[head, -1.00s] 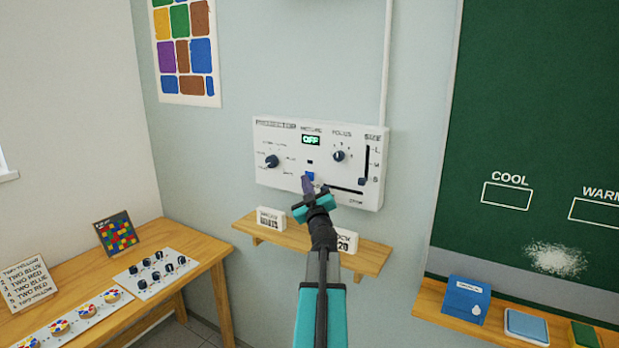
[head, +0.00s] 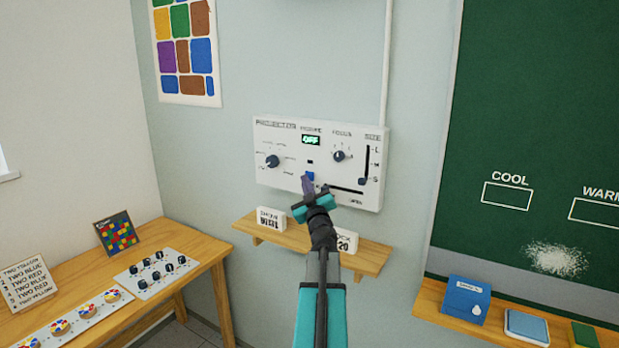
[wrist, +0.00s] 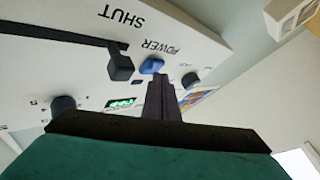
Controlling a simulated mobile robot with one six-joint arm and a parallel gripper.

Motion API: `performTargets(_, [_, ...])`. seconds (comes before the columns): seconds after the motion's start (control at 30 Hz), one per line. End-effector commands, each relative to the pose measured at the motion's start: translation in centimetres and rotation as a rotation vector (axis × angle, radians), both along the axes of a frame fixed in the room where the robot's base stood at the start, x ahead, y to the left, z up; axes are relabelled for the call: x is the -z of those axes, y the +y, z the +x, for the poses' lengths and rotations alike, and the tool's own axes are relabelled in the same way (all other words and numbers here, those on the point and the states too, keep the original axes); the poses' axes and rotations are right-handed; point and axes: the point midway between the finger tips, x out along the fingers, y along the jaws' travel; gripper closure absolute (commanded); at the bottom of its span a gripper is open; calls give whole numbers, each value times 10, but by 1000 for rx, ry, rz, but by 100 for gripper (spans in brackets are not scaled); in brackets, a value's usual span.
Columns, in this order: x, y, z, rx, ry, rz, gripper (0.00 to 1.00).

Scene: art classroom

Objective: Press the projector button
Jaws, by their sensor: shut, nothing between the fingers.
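The projector panel (head: 318,162) is a white box on the wall. Its small display (head: 310,140) reads OFF in green. A blue button (head: 310,176) sits low on the panel; in the wrist view the blue button (wrist: 151,65) is beside the label POWER. My gripper (head: 307,184) is shut and empty, its fingertips just in front of and below the button. In the wrist view my gripper's fingertips (wrist: 157,80) point at the button's lower edge. I cannot tell whether they touch it.
A dark knob (head: 272,161), a focus knob (head: 338,155) and a size slider (head: 363,181) are on the panel. A wooden shelf (head: 372,259) with small signs is below. A green chalkboard (head: 545,120) is at right. A wooden table (head: 205,247) stands at left.

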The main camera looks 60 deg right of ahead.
Motion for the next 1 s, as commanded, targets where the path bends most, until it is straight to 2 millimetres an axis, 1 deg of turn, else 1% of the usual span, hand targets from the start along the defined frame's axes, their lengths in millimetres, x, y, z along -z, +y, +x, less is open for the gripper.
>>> performTargets(0.47, [0, 0, 0, 0, 0, 0, 100])
performTargets(0.8, [0, -8, 0, 0, 0, 0, 100])
performTargets(1.0, [0, -9, 0, 0, 0, 0, 100])
